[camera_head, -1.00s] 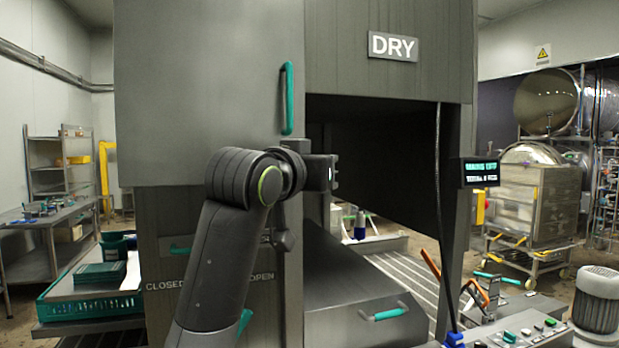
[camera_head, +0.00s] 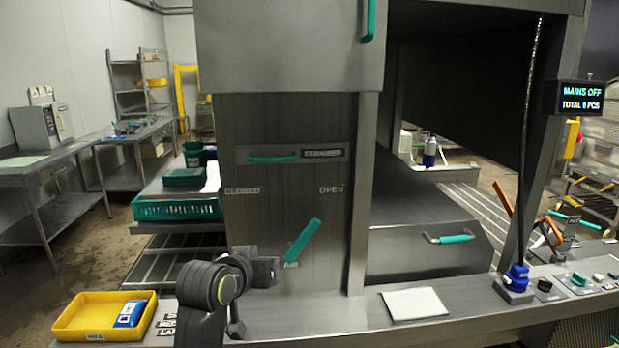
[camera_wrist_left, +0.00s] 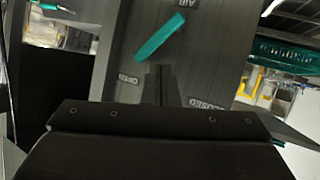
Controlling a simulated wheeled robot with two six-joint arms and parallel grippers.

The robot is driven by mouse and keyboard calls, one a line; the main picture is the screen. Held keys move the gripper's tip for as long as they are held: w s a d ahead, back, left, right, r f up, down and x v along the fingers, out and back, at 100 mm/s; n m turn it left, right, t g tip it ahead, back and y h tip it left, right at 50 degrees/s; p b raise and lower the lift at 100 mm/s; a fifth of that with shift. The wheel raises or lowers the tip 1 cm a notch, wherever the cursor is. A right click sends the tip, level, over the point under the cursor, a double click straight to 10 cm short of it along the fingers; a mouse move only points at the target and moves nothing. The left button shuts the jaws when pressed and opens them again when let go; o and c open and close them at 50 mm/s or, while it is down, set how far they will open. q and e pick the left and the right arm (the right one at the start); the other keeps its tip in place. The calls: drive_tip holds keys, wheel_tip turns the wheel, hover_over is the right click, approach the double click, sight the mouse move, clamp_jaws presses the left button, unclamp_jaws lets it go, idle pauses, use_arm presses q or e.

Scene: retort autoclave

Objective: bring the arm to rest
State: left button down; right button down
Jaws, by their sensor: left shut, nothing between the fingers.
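My left arm comes in low in the head view, and its gripper (camera_head: 266,270) is just left of and below the teal AIR handle (camera_head: 303,242) on the grey machine panel. The wrist view shows the left gripper (camera_wrist_left: 160,78) with its fingers together and nothing held. There the same teal handle (camera_wrist_left: 159,37) lies beyond the fingertips, with a gap that I cannot measure. The handle is tilted, between the CLOSED and OPEN labels. My right gripper is in neither view.
A yellow tray (camera_head: 68,319) with a blue-and-white packet (camera_head: 130,313) sits left of my arm. A white sheet (camera_head: 414,304) and a blue-based cable post (camera_head: 514,281) are on the ledge to the right. A teal crate (camera_head: 146,210) stands behind at left.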

use_arm(q)
drive_tip(key=s+a+f+n+g+y, duration=0.1)
drive_tip(key=s+a+f+g+y, duration=0.1)
drive_tip(key=s+a+f, duration=0.65)
drive_tip(key=s+a+f+n+g+y, duration=0.1)
drive_tip(key=s+a+f+g+y, duration=0.1)
drive_tip(key=s+a+f, duration=0.65)
drive_tip(key=s+a+f+g+y, duration=0.15)
drive_tip(key=s+f, duration=0.25)
drive_tip(key=s, duration=0.4)
drive_tip(key=s+a+f+g, duration=0.2)
drive_tip(key=s+f, duration=0.1)
drive_tip(key=s, duration=0.5)
drive_tip(key=s+a+f+g+y, duration=0.1)
drive_tip(key=s+f, duration=0.3)
drive_tip(key=s, duration=0.5)
wheel_tip(320, 180, down, 24)
drive_tip(key=w+a+g, duration=0.1)
drive_tip(key=a, duration=0.1)
drive_tip(key=s+d+f+g+h, duration=0.1)
drive_tip(key=s+f, duration=1.4)
drive_tip(key=f, duration=0.1)
drive_tip(key=shift+d+f, duration=0.35)
